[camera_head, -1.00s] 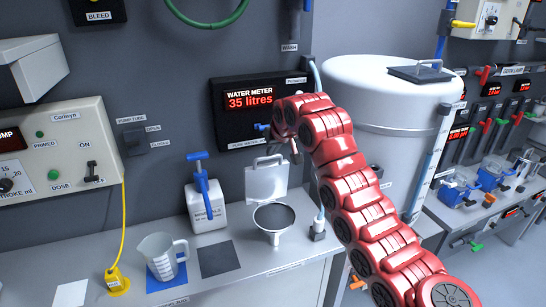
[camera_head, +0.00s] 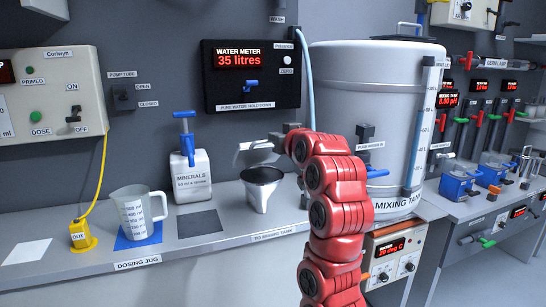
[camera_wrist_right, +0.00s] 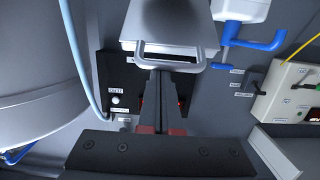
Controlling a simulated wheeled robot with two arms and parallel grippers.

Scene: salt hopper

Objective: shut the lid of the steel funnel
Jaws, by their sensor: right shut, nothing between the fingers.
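The steel funnel (camera_head: 262,195) stands on the bench, with its dark mouth uncovered. Its lid (camera_head: 243,160) stands tilted above the funnel's back rim, with a bar handle on it. My right gripper (camera_head: 285,140) is at the lid's right side, partly hidden behind my red arm. In the wrist view the lid (camera_wrist_right: 172,22) fills the top middle, with its handle (camera_wrist_right: 170,66) just beyond the tips of my right gripper (camera_wrist_right: 160,78). The fingers are together and empty; I cannot tell whether they touch the lid. My left gripper is not in view.
The minerals bottle (camera_head: 190,178) with its blue pump stands left of the funnel, a measuring jug (camera_head: 134,212) farther left. The mixing tank (camera_head: 375,100) is at the right. The water meter panel (camera_head: 250,75) is on the wall behind. A dark pad (camera_head: 200,223) lies bare on the bench.

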